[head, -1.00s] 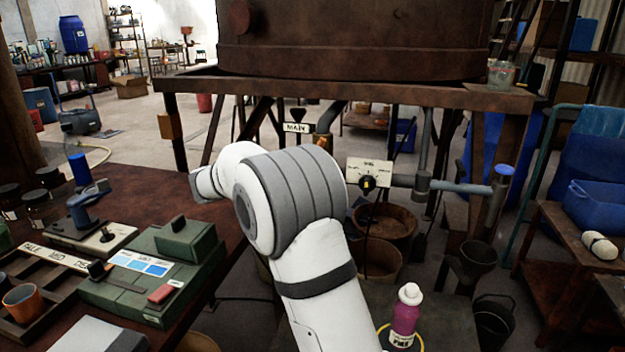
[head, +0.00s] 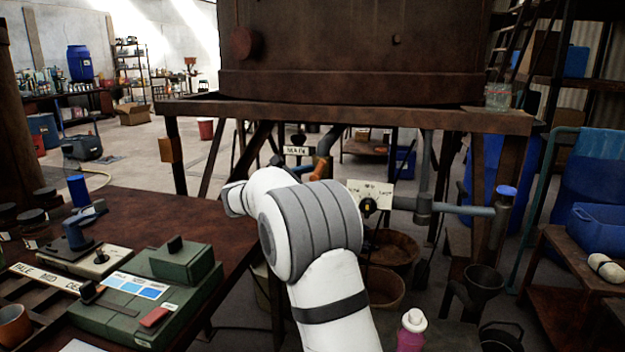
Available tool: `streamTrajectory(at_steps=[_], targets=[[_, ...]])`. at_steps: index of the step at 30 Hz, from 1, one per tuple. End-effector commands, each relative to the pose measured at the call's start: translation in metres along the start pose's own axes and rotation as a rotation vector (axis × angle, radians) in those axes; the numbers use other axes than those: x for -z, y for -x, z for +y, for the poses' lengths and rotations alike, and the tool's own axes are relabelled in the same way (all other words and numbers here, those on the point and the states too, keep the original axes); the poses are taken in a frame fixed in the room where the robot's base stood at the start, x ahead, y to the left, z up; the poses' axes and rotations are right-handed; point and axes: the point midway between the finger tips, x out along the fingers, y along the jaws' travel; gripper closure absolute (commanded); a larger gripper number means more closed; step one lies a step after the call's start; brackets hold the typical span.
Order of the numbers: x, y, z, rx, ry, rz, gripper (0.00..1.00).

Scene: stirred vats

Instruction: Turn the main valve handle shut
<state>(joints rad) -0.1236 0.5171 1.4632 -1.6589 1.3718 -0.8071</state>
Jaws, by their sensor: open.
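The sign marked MAIN (head: 297,150) hangs under the front beam of the big rusty vat (head: 350,50), left of centre in the head view. Just right of it is a bent pipe with an orange handle-like part (head: 320,168), partly hidden behind my arm. I cannot tell how that handle is set. My white and grey arm reaches up from the bottom centre, its wrist end pointing left below the sign. My gripper is hidden behind the arm, so its distance from the handle cannot be seen.
A plate with a black knob (head: 369,206) and a grey side pipe (head: 455,209) are right of my arm. Brown tubs (head: 382,288) stand below. The workbench (head: 150,215) with a green box (head: 180,265) fills the left. A magenta bottle (head: 411,335) stands at the bottom.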

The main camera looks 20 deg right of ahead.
Motion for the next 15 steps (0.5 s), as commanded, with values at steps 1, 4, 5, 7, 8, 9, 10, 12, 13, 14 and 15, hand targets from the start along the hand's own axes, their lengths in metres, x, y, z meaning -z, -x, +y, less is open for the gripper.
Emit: streamTrajectory(at_steps=[1,4,5,7,8,9,10,12,13,14,15], targets=[[0.0001,0.0001,0.0,0.0,0.0,0.0,0.46],[0.0001,0.0002,0.0,0.0,0.0,0.0,0.54],[0.0002,0.0002,-0.0001,0.0,0.0,0.0,0.57],[0.0,-0.0004,-0.0004,0.001,0.0,0.0,0.63],[0.0001,-0.0005,-0.0005,0.001,0.0,0.0,0.65],[0.0,-0.0005,-0.0005,0.002,0.0,0.0,0.68],[0.0,-0.0004,-0.0005,0.002,0.0,0.0,0.71],[0.0001,-0.0004,-0.0006,0.002,0.0,0.0,0.77],[0.0001,-0.0004,-0.0007,0.002,0.0,0.0,0.79],[0.0001,-0.0004,-0.0007,0.002,0.0,0.0,0.81],[0.0002,-0.0005,-0.0008,0.002,0.0,0.0,0.85]])
